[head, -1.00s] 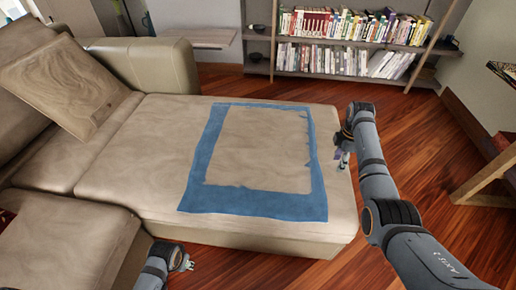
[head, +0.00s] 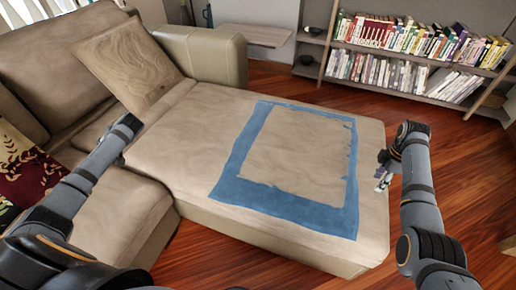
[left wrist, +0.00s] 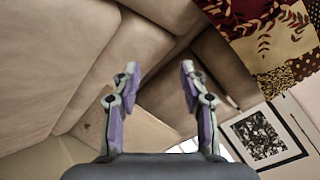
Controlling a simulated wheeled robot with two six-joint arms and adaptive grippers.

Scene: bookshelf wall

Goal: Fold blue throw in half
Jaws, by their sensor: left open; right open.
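The blue throw (head: 270,199) lies flat on the seat of the beige sofa's chaise (head: 215,108). It shows as a blue band, widest along its near edge, around a beige middle that looks like the sofa's surface. My right gripper (head: 383,175) is open beside the chaise's right edge, apart from the throw. My left arm reaches over the sofa, left of the throw; its fingers do not show clearly in the head view.
A beige pillow (head: 127,64) leans on the sofa's back. A red patterned cloth (head: 28,165) is at the left. A bookshelf (head: 400,82) stands behind the chaise. Wooden floor (head: 465,165) is clear on the right.

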